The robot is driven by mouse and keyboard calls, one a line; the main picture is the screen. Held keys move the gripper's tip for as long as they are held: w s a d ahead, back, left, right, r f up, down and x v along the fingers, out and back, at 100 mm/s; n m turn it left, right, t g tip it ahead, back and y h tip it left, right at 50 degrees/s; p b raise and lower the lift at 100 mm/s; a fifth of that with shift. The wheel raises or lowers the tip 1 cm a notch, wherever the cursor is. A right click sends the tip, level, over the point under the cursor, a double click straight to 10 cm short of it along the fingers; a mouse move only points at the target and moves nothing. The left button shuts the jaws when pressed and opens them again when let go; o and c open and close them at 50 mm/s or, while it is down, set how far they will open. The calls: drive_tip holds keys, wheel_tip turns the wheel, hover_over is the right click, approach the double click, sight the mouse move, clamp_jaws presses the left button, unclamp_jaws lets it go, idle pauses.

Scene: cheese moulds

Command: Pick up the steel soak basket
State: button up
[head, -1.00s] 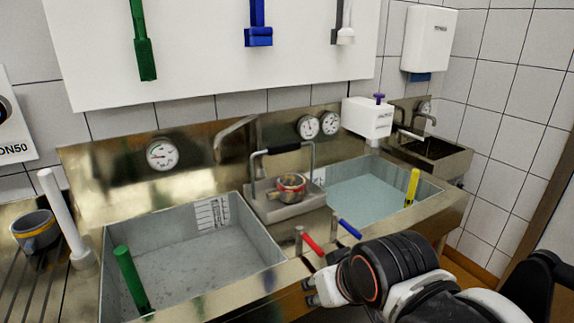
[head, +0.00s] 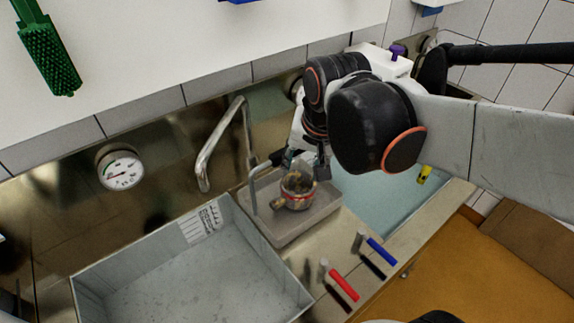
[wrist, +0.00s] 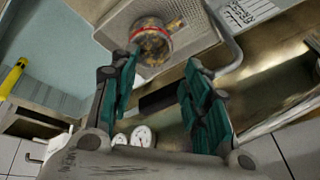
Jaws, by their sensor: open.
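The steel soak basket (head: 290,228) is a shallow grey perforated tray with a tall bail handle. It stands on the ledge between the two sinks, and shows at the top of the wrist view (wrist: 196,48). A small red-banded pot (head: 297,190) with brownish-yellow contents sits in it. My gripper (head: 303,168) is over the basket's back part, by the handle. In the wrist view my gripper (wrist: 161,62) is open, with the handle's dark grip (wrist: 163,98) showing between its fingers. I cannot tell whether they touch it. My arm hides part of the handle in the head view.
The left sink (head: 190,285) looks empty; the right sink (head: 375,208) holds pale water. A steel spout (head: 215,145) rises left of the basket. Red (head: 344,284) and blue (head: 381,251) levers stand in front. A yellow object (head: 425,174) is at the right sink.

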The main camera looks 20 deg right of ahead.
drive_tip(key=w+r+m+g+p, duration=0.4)
drive_tip(key=w+r+m+p, duration=0.4)
drive_tip(key=p, duration=0.5)
drive_tip(key=f, duration=0.4)
drive_tip(key=w+f+p, duration=0.1)
drive_tip(key=f, duration=0.1)
drive_tip(key=shift+a+f, duration=0.15)
drive_tip(key=shift+f, duration=0.05)
drive_tip(key=shift+s+d+f, duration=0.1)
drive_tip(key=shift+d+f, duration=0.05)
drive_tip(key=shift+f, duration=1.35)
drive_tip(key=shift+s+d+f, duration=0.1)
drive_tip(key=shift+f, duration=1.35)
clamp_jaws()
